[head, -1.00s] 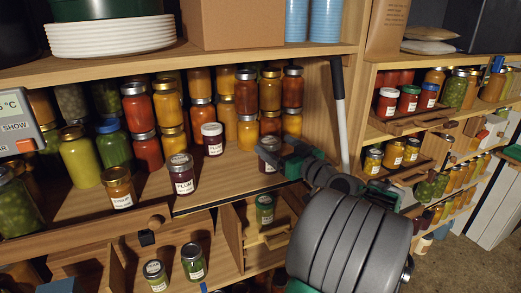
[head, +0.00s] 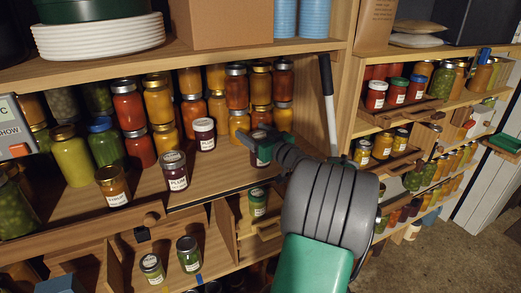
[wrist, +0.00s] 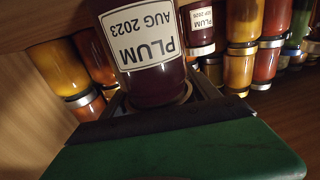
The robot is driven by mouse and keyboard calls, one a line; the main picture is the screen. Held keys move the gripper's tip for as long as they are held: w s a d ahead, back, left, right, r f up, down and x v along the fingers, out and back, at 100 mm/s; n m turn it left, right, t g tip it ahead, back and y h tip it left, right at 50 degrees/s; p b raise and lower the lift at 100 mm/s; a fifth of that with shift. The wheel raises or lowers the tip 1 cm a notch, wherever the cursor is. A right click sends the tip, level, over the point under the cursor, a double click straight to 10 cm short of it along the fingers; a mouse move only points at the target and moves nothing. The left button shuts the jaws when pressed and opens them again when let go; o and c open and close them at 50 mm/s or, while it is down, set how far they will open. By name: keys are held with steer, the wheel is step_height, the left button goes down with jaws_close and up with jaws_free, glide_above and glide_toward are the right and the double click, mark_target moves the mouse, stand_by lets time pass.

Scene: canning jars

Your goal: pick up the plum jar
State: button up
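A dark plum jar with a white label (head: 262,152) stands on the middle shelf at the right, partly hidden by my gripper (head: 272,146). In the wrist view this plum jar (wrist: 143,40) appears upside down, close up, its label reading PLUM AUG 2023. My gripper (wrist: 160,100) has its dark fingers either side of the jar's lid end; whether they press on it is unclear. Two more plum jars stand to the left: one with a pale lid (head: 203,134) farther back, one near the shelf front (head: 175,172). One also shows in the wrist view (wrist: 199,32).
Stacked orange and red jars (head: 237,88) stand behind. An amber jar (head: 112,186) is at the front left. The upper shelf (head: 190,60) lies overhead, and an upright side panel (head: 345,80) bounds the right. Bare shelf lies between the front plum jar and my gripper.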

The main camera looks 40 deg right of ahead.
jaws_close()
steer(key=shift+r, duration=0.1)
stand_by(0.5)
steer(key=shift+r, duration=0.1)
